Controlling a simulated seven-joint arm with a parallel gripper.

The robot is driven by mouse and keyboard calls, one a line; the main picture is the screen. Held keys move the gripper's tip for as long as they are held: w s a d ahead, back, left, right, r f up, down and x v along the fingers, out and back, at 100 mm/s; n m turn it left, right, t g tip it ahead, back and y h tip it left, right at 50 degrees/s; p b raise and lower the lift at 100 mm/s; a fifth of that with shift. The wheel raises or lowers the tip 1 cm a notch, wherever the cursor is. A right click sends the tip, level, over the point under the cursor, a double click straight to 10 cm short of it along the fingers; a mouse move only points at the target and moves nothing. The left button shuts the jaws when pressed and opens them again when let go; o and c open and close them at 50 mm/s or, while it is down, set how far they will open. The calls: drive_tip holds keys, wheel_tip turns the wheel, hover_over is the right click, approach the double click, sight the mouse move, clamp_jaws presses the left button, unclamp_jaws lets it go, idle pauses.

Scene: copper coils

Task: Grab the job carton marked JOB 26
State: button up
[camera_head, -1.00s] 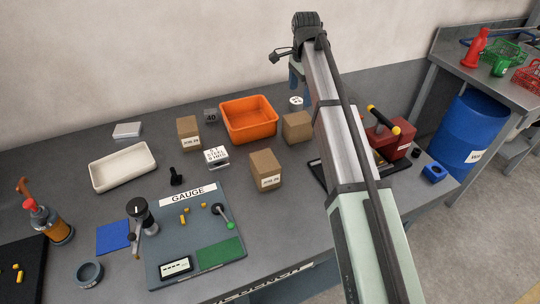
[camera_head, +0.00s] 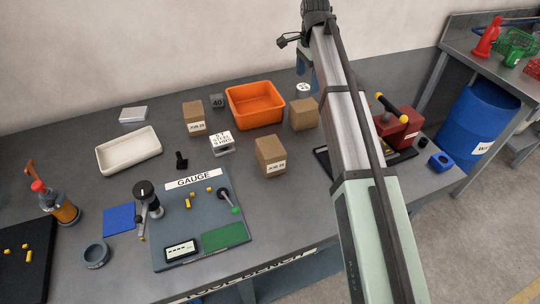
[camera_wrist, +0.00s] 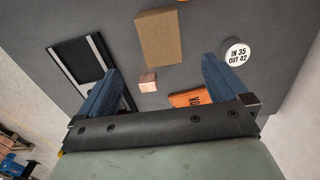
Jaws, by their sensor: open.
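Three brown job cartons stand on the grey bench. The left carton (camera_head: 194,119) and the front carton (camera_head: 270,156) carry white labels, with numbers too small to read surely. The back-right carton (camera_head: 304,114) shows no label from here. In the wrist view a plain brown carton (camera_wrist: 159,38), seen from above, lies beyond the fingers; it looks like the back-right one, and no label shows. My gripper (camera_wrist: 158,88) is open and empty, its blue fingers apart above the bench. In the head view the fingers are partly hidden by my arm.
An orange bin (camera_head: 254,105) stands beside the back-right carton. A white disc marked IN 35 OUT 42 (camera_wrist: 236,53), a small copper cube (camera_wrist: 148,82) and an orange labelled piece (camera_wrist: 189,98) lie near the fingers. A red machine (camera_head: 396,129) stands right of my arm.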

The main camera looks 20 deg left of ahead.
drive_tip(key=shift+a, duration=0.1)
drive_tip(key=n+t+y, duration=0.3)
drive_tip(key=n, duration=1.5)
approach(270, 147)
drive_tip(key=shift+f, duration=0.2)
drive_tip(key=shift+x, duration=4.15)
drive_tip(key=shift+d+x, duration=0.2)
drive_tip(key=shift+x, duration=2.45)
drive_tip(key=shift+c, duration=0.4)
